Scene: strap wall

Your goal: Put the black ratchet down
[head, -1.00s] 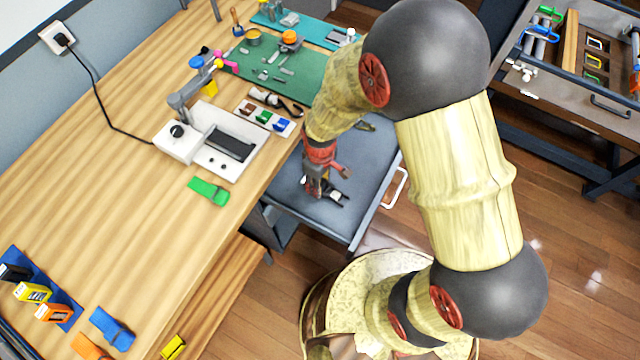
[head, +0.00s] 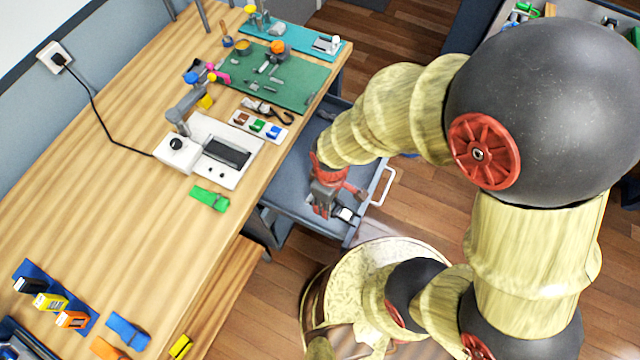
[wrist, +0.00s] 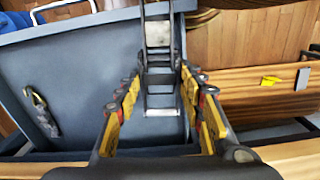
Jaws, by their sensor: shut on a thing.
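The black ratchet (wrist: 158,38) is a dark metal frame with crossbars, between my gripper's fingers in the wrist view. My gripper (wrist: 160,78) is shut on it. In the head view my gripper (head: 322,208) points down over the front part of the open grey drawer (head: 290,193), and a small black-and-white part of the ratchet (head: 345,214) shows beside it. The drawer floor (wrist: 85,60) lies behind the ratchet in the wrist view. I cannot tell whether the ratchet touches the floor.
A metal hook (wrist: 38,98) on a dark strap lies in the drawer. The drawer's white handle (head: 383,186) is at its outer side. On the wooden bench (head: 110,195) stand a white device (head: 235,170) and a green strap piece (head: 210,197). Drawer floor around the hook is bare.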

